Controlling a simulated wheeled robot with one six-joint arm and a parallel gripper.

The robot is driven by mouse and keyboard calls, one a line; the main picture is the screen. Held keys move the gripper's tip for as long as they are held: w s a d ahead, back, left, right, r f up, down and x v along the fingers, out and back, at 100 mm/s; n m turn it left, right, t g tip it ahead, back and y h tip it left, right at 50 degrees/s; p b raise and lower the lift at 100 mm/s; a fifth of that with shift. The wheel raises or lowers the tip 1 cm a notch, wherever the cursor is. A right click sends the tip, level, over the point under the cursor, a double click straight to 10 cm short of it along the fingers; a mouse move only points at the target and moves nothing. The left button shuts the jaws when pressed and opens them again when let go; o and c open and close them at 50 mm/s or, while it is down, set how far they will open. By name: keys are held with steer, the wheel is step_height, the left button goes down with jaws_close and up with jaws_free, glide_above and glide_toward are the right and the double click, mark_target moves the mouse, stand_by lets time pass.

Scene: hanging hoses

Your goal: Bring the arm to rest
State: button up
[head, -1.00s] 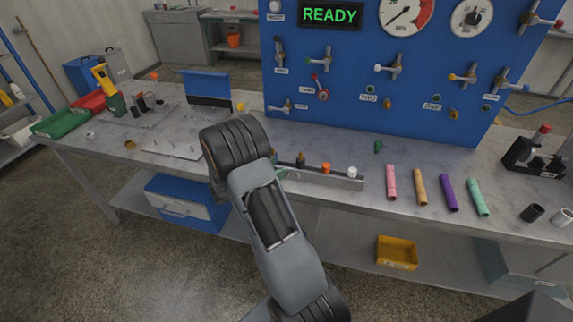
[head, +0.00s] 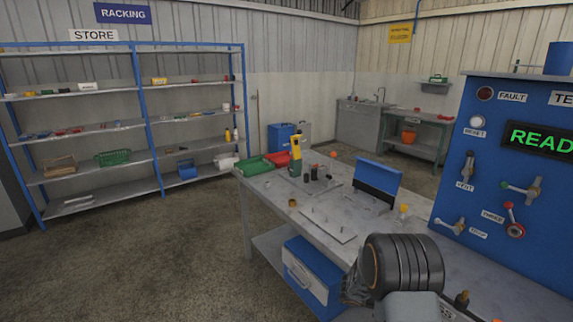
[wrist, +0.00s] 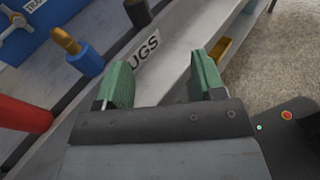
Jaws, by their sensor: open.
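My gripper (wrist: 163,82) is open and empty in the wrist view, with its two green finger pads apart. Between and beyond the pads is the grey front of a rack labelled with letters ending in "UGS" (wrist: 142,54). In the head view my arm reaches up at the lower right, over the workbench (head: 310,205). The gripper itself does not show in the head view.
The blue panel (head: 480,190) stands at the right of the bench. A blue plug with a brass tip (wrist: 83,55) and a red cylinder (wrist: 25,114) are close left of the gripper. Shelving (head: 143,120) stands at the far left. The floor (head: 160,260) before it is clear.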

steer(key=s+a+m+y, duration=0.8)
steer(key=a+m+y, duration=0.1)
steer(key=s+a+r+m+t+y+p, duration=0.2)
steer(key=a+r+t+y, duration=0.5)
steer(key=a+r, duration=0.6)
steer(key=shift+s+r+m+t, duration=0.45)
steer(key=shift+s+m, duration=0.2)
steer(key=shift+m, duration=0.75)
